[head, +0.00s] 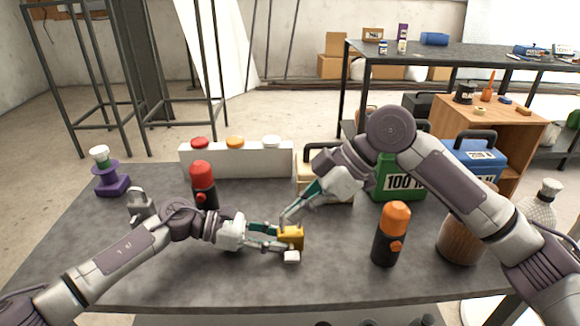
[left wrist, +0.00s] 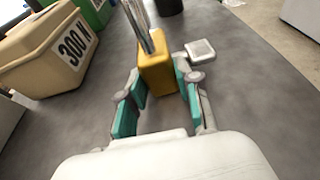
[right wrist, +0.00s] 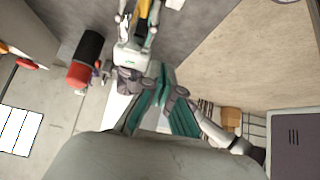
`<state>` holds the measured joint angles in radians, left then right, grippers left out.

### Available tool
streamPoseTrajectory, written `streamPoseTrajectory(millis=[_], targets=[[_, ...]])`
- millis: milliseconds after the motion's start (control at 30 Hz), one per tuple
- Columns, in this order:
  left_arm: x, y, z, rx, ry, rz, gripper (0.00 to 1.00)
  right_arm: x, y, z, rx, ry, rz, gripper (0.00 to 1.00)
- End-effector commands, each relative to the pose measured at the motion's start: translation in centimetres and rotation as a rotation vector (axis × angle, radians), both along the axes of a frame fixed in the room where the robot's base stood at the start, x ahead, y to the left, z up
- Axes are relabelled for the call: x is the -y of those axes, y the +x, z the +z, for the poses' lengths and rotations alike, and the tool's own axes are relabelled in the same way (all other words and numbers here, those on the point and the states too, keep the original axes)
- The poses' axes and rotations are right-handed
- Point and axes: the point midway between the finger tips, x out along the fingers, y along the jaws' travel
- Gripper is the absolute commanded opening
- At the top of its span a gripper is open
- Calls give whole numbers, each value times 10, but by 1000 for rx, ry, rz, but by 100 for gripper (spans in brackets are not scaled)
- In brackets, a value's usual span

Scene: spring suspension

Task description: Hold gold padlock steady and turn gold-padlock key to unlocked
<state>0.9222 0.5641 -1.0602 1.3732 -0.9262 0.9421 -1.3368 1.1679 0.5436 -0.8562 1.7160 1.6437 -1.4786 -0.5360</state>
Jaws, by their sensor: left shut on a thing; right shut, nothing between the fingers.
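The gold padlock (head: 291,237) is near the middle of the grey table. My left gripper (head: 281,238) is shut on its body from the left. In the left wrist view the yellow body (left wrist: 157,75) sits between the teal fingers (left wrist: 158,90), its grey shackle (left wrist: 145,28) pointing up in the picture. My right gripper (head: 289,214) is shut and empty, its tip pointing down just above and behind the padlock; contact cannot be told. Its fingers (right wrist: 160,80) show in the right wrist view, with the padlock (right wrist: 142,8) at the top edge. I cannot make out the key.
A small white square piece (head: 291,257) lies just in front of the padlock. A silver padlock (head: 140,202), a red-topped cylinder (head: 203,182) and an orange-topped cylinder (head: 391,235) stand nearby. A white button box (head: 240,162), cream crate (head: 318,158) and green crate (head: 395,182) are behind.

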Motion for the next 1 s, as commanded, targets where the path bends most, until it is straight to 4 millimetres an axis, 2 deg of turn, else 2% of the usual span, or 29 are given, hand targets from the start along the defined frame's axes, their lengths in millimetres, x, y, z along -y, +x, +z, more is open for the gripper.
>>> streamPoseTrajectory(millis=[133, 167, 333, 600, 733, 867, 1000], targets=[[-1, 1, -2, 0, 5, 2, 14, 0, 0, 0, 0, 0, 0, 0], [-1, 1, -2, 0, 5, 2, 35, 0, 0, 0, 0, 1, 0, 0], [-1, 1, -2, 0, 4, 2, 62, 0, 0, 0, 0, 1, 0, 0], [-1, 0, 0, 0, 1, 1, 62, 0, 0, 0, 1, 1, -1, 0], [-7, 1, 1, 1, 2, 2, 62, 0, 0, 0, 1, 1, -1, 0], [-27, 1, 7, 1, 3, 5, 62, 0, 0, 0, 1, 1, -1, 0], [-57, 1, 16, 0, 3, 6, 62, 0, 0, 0, 1, 1, -1, 0]])
